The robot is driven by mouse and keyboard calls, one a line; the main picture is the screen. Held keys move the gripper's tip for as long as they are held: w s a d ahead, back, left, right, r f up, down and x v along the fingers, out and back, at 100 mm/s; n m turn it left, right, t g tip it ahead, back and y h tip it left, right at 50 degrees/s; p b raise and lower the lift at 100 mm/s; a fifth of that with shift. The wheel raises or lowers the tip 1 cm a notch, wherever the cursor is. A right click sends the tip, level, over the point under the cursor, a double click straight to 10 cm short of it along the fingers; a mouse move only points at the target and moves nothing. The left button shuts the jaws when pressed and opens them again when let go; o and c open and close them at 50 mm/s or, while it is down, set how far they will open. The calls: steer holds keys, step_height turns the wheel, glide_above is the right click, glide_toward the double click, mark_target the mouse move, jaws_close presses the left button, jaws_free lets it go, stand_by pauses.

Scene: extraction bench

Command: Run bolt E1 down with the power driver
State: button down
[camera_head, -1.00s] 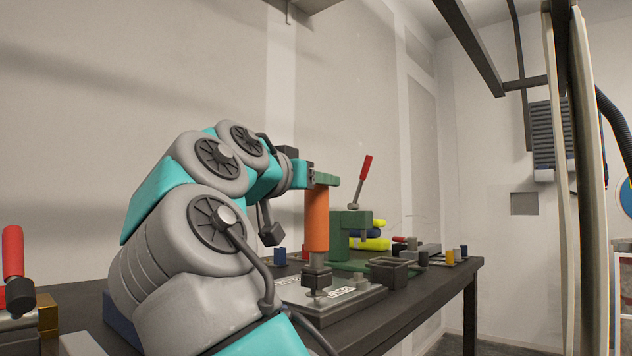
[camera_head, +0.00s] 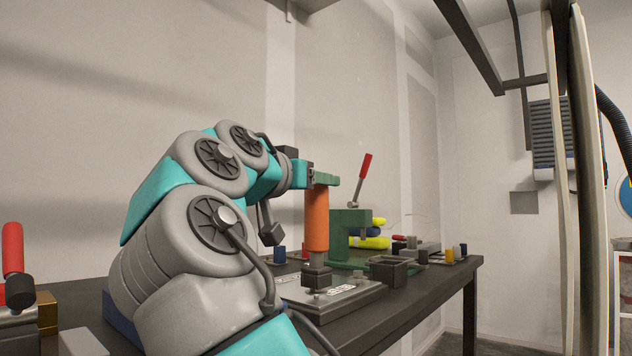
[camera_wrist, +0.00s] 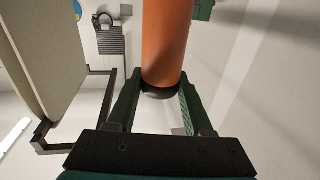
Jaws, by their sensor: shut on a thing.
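My gripper (camera_wrist: 157,105) is shut on the upper part of an upright orange power driver (camera_head: 317,220). The driver also shows between the green fingers in the wrist view (camera_wrist: 166,45). In the head view it stands over a grey plate (camera_head: 365,293) with white labels on the bench. A dark, blocky piece (camera_head: 317,277) sits right under the driver, low over the plate. I cannot tell whether it touches a bolt, and bolt E1 is not clearly identifiable. The labels are too small to read.
A green press (camera_head: 349,232) with a red-handled lever (camera_head: 363,175) stands behind the driver. A dark open tray (camera_head: 393,270) is right of the plate. Small coloured pieces stand near the bench's right end. A red-handled tool (camera_head: 13,255) is at far left.

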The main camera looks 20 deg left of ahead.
steer(key=shift+f+b, duration=0.6)
steer(key=shift+f, duration=0.15)
stand_by(2.5)
steer(key=shift+r, duration=0.1)
